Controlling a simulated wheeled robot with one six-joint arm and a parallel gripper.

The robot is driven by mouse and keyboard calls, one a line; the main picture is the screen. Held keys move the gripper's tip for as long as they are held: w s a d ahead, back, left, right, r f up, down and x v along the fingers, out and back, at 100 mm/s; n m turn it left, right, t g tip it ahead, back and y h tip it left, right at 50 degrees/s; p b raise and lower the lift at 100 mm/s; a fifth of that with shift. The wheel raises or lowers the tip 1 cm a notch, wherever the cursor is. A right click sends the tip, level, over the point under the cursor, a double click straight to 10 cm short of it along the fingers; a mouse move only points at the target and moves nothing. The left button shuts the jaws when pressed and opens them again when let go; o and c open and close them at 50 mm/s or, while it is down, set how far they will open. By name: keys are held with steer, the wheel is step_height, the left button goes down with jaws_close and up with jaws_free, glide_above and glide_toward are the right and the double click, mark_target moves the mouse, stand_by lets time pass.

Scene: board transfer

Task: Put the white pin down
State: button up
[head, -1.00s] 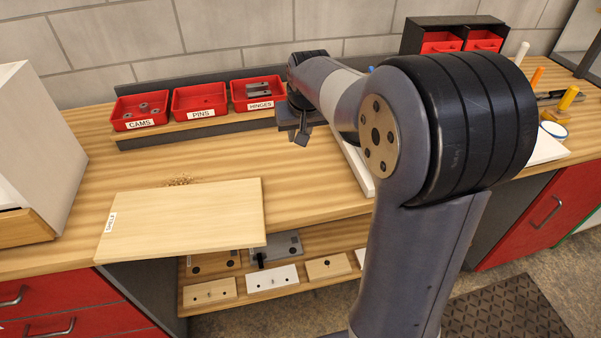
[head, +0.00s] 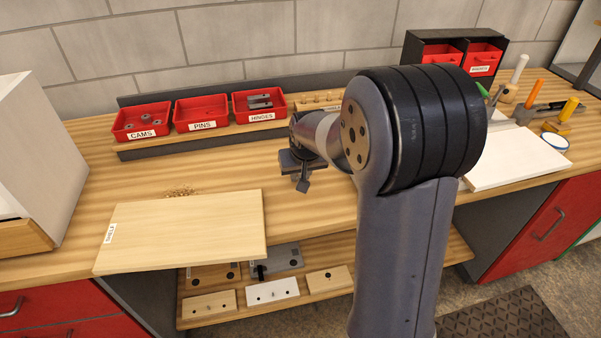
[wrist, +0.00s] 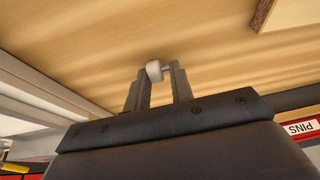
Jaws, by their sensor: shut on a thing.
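The white pin (wrist: 153,70) shows in the wrist view as a short, pale, rounded piece between my fingertips. My gripper (wrist: 161,76) is shut on it. In the head view my gripper (head: 302,184) hangs over the wooden bench (head: 290,215), right of the pale shelf board (head: 190,228). The pin cannot be made out in the head view. The gap between the pin and the bench is hard to judge. The red PINS bin (head: 201,112) stands at the back, between the CAMS bin (head: 142,121) and the HINGES bin (head: 259,105).
A white panel (head: 515,156) lies on the bench at the right, with tools (head: 530,100) behind it. A white cabinet (head: 28,150) stands at the left. Several drilled blocks (head: 272,291) lie on the lower shelf. Bare bench lies between the shelf board and my gripper.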

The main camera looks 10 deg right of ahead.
steer(key=o, duration=0.9)
steer(key=shift+f, duration=0.1)
steer(key=shift+o, duration=0.2)
steer(key=shift+r, duration=0.35)
steer(key=v, duration=1.1)
steer(key=shift+s+r+p, duration=0.15)
steer(key=shift+r+p, duration=0.15)
steer(key=shift+p, duration=0.05)
steer(key=b+x, duration=0.1)
steer(key=x, duration=1.2)
steer(key=shift+s, duration=0.2)
steer(key=shift+r+p, duration=0.35)
steer(key=shift+r, duration=1.05)
